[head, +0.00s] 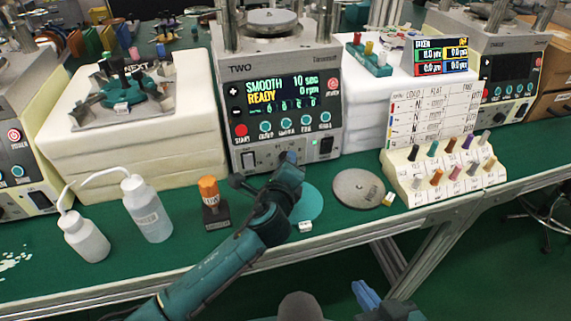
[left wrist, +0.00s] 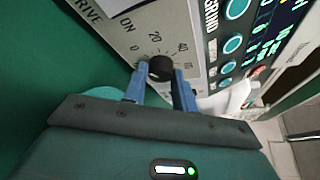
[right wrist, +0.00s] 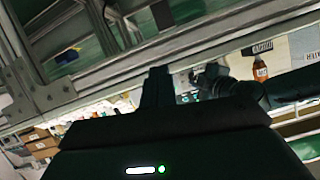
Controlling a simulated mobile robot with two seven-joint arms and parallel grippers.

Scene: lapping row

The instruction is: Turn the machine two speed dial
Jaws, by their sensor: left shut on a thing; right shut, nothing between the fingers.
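Machine two (head: 280,62) stands at the middle of the bench, its screen reading SMOOTH, READY, 10 sec and 0 rpm. Its black speed dial (left wrist: 160,67) shows in the left wrist view, beside a printed scale with 0, 20 and 40. My left gripper (left wrist: 163,80) is shut on the dial, one blue finger on each side. In the head view my left arm hides the dial and most of that gripper. The dial's pointer mark cannot be made out. My right gripper (head: 367,295) is shut and empty, low in front of the bench; it also shows in the right wrist view (right wrist: 157,72).
An orange-topped stamp (head: 211,202) and two white bottles (head: 148,210) stand left of my left arm. A grey disc (head: 358,189) and a rack of coloured pegs (head: 440,178) are to the right. A teal disc (head: 309,205) lies beside the arm.

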